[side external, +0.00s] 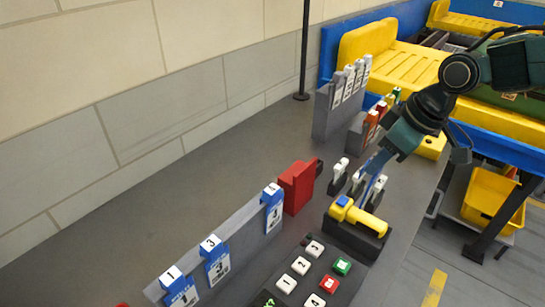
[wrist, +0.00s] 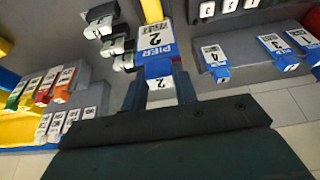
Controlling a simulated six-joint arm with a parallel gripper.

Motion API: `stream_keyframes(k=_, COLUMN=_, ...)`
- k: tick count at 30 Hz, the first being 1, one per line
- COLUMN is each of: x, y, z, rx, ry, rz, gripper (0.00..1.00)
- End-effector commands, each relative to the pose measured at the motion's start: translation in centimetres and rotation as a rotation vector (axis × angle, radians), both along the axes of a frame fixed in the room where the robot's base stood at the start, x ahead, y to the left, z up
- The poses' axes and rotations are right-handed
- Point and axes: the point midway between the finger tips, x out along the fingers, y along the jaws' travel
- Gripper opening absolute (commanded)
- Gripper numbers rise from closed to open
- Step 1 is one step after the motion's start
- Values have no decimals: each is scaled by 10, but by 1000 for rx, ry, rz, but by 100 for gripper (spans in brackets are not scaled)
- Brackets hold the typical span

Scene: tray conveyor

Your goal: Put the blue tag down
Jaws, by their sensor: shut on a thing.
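My gripper (wrist: 158,88) is shut on the blue tag (wrist: 155,42), which reads "PIER 2" on a white face. The tag sits between the two fingers and points away from my palm. In the side view my gripper (side external: 372,176) is low over the right part of the grey table, just behind the yellow and black handheld device (side external: 357,219). The tag is small there and partly hidden by the fingers. I cannot tell whether it touches anything below.
A grey rack (side external: 243,238) carries blue tags numbered 1, 3 and 4, with a wide gap between 3 and 4. A red block (side external: 297,187) stands at its far end. White-topped black pieces (wrist: 102,18), a keypad (side external: 305,278) and racks of white and coloured tags (side external: 338,118) are nearby.

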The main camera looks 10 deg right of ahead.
Motion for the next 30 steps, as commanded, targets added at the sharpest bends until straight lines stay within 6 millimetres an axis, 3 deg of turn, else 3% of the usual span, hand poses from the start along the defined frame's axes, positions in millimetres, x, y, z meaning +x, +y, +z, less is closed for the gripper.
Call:
stream_keyframes(k=17, x=4, y=4, z=-1, rx=1, ry=-2, rz=0, gripper=0)
stream_keyframes(k=30, x=34, y=34, z=-2, rx=1, ry=-2, rz=1, gripper=0)
